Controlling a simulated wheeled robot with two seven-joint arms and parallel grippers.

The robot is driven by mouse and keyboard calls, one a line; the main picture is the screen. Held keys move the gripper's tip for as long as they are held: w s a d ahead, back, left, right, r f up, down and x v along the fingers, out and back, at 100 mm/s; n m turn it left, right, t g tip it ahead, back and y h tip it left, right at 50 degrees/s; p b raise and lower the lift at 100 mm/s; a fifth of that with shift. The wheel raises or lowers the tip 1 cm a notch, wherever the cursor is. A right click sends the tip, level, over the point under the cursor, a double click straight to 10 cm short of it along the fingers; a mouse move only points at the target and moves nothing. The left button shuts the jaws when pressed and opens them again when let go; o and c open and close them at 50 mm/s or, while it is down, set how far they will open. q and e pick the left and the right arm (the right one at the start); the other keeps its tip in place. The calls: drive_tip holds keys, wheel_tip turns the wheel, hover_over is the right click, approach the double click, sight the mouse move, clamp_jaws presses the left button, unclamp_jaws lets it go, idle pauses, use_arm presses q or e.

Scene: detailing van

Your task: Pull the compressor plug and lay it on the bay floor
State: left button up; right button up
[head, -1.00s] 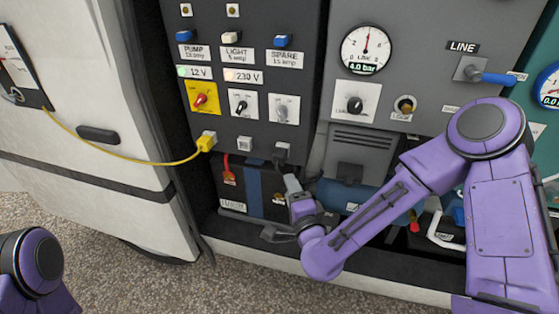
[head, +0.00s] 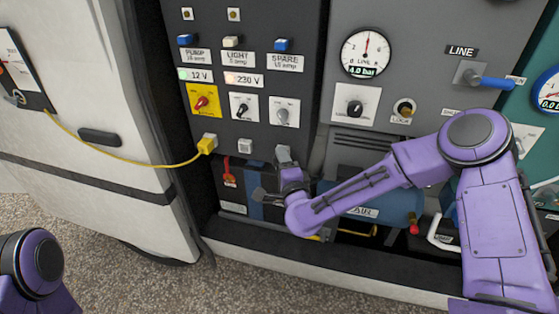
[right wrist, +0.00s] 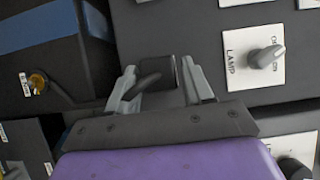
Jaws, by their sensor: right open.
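The black compressor plug (right wrist: 172,72) sits in the dark panel's lower right socket, with a black cable stub bending off it in the right wrist view. My right gripper (right wrist: 160,68) is open, with one finger on each side of the plug; whether they touch it I cannot tell. In the head view my right gripper (head: 284,157) reaches up to that socket and hides the plug. The bay floor (head: 270,232) is the dark strip under the battery and the blue air tank. Only a purple part of my left arm shows at lower left; its gripper is out of frame.
A yellow plug (head: 207,143) with a yellow cable sits left of an empty-looking grey socket (head: 245,146). The battery (head: 237,185) with a blue strap stands below. The blue AIR tank (head: 395,203) lies to the right, behind my forearm. Switches (head: 285,111) sit just above.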

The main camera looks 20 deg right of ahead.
drive_tip(key=c, duration=0.8)
drive_tip(key=shift+s+a+b, duration=0.15)
drive_tip(key=shift+s+a, duration=0.35)
drive_tip(key=shift+s, duration=0.25)
drive_tip(key=shift+s+a+b, duration=0.2)
drive_tip(key=shift+s+a, duration=0.3)
drive_tip(key=shift+s, duration=0.25)
drive_tip(key=shift+s+a+b, duration=0.15)
drive_tip(key=shift+s+a, duration=0.35)
drive_tip(key=shift+s, duration=0.25)
